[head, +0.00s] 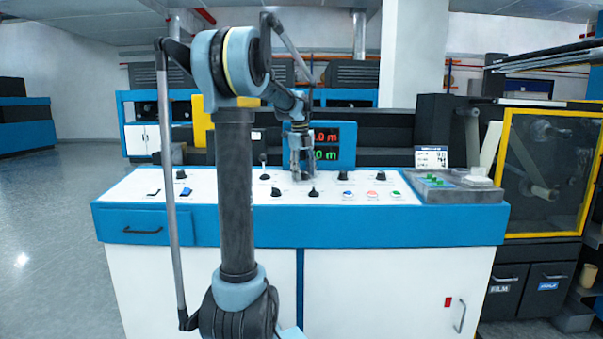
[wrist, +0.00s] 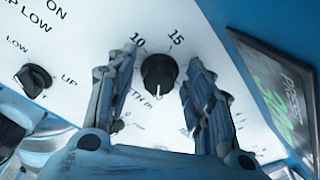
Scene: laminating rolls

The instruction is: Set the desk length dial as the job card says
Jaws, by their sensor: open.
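The length dial (wrist: 158,73) is a round black knob on the white desk panel, with "10" and "15" printed above it and part of "LENGTH m" below in the wrist view. A pale mark on the knob points toward the bottom of that picture. My gripper (wrist: 159,62) is open, with one finger on each side of the knob and a visible gap to both. In the head view my gripper (head: 302,173) points down over the desk, and the dial cannot be made out there. The job card (head: 431,157) stands at the desk's right; its writing is too small to read.
A blue display box (head: 345,146) with red and green digits stands behind my gripper. A selector switch (wrist: 35,79) marked LOW and UP sits left of the dial. Several other knobs and coloured buttons (head: 371,195) dot the white desk top (head: 225,213).

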